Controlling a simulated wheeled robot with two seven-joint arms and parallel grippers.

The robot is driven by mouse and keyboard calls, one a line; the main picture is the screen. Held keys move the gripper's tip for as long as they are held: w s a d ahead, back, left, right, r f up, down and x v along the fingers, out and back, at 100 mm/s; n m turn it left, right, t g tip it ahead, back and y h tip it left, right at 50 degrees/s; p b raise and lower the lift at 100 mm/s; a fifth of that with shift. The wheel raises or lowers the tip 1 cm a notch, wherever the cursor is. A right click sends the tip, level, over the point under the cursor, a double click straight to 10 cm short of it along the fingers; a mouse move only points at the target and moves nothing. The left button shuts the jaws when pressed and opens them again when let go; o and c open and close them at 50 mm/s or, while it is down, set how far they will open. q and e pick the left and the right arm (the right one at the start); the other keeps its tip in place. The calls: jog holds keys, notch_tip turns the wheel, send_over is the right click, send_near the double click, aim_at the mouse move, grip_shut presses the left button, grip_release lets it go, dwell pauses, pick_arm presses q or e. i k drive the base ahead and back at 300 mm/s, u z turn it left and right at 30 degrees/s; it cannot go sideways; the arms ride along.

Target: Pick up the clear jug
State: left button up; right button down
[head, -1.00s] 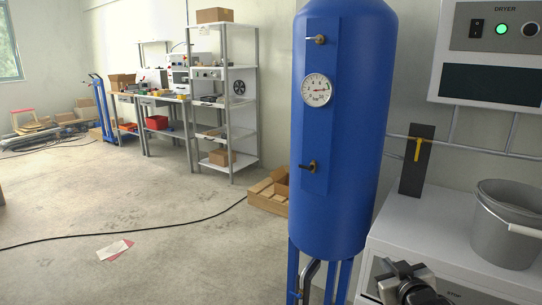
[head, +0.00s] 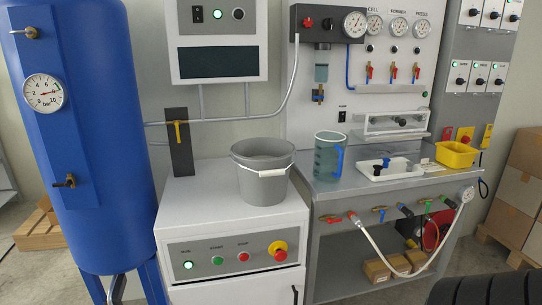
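The clear jug (head: 327,157) stands upright on the grey bench (head: 350,184), near its left end. It is a bluish see-through jug with markings on its side and a blue handle on its right. Nothing in front hides it. Neither of my grippers shows in the head view, so nothing is seen touching the jug.
A grey bucket (head: 263,180) stands on the white cabinet (head: 180,196) left of the jug. A white tray (head: 402,174) and a yellow bin (head: 456,153) are right of it. A hose (head: 378,240) hangs along the bench front. A blue tank (head: 85,150) stands far left.

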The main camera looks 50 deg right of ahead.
aim_at(330, 147)
jog(key=z, duration=2)
jog(key=i, duration=0.55)
jog(key=u, duration=0.15)
